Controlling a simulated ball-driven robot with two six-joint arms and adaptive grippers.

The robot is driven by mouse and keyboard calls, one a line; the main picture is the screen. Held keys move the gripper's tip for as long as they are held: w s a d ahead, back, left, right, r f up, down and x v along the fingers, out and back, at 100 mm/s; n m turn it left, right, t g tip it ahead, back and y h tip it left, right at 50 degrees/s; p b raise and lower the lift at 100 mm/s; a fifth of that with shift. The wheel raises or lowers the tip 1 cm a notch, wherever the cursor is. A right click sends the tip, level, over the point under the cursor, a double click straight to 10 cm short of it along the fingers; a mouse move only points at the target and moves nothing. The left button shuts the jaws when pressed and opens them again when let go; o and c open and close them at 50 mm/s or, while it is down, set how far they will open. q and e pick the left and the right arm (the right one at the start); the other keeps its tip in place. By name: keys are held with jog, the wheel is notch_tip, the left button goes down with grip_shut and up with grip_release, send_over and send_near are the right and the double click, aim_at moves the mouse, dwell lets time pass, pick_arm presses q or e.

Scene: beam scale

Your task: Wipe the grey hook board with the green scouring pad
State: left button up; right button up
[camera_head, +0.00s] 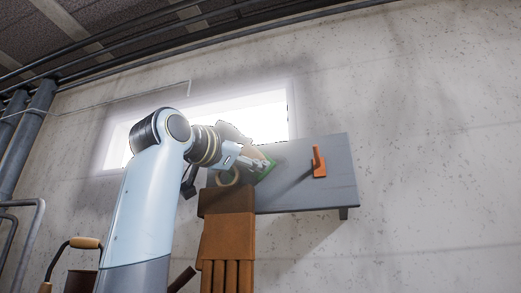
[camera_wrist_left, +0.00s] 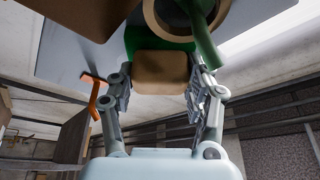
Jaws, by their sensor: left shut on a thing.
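The grey hook board (camera_head: 335,180) is fixed to the concrete wall, with an orange hook (camera_head: 319,162) near its middle right. My left gripper (camera_head: 249,160) is at the board's left part. It is shut on the green scouring pad (camera_head: 267,166). In the left wrist view, the fingers (camera_wrist_left: 160,75) are on both sides of the pad's brown block (camera_wrist_left: 160,66), with green (camera_wrist_left: 202,42) behind it. The pad is at the board's face; I cannot tell whether it touches. My right gripper is not in view.
A tan ring (camera_head: 231,177) is at the board's left part, near my gripper. A rusty brown object (camera_head: 228,236) stands below the ring. A bright window (camera_head: 270,110) is above left. The board's right part is clear beyond the orange hook.

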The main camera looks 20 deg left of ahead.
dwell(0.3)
pick_arm(q)
jog(key=s+p, duration=0.1)
jog(key=s, duration=0.5)
jog(key=shift+a, duration=0.15)
jog(key=shift+s, duration=0.1)
jog(key=shift+s+p, duration=0.6)
jog(key=shift+s, duration=0.8)
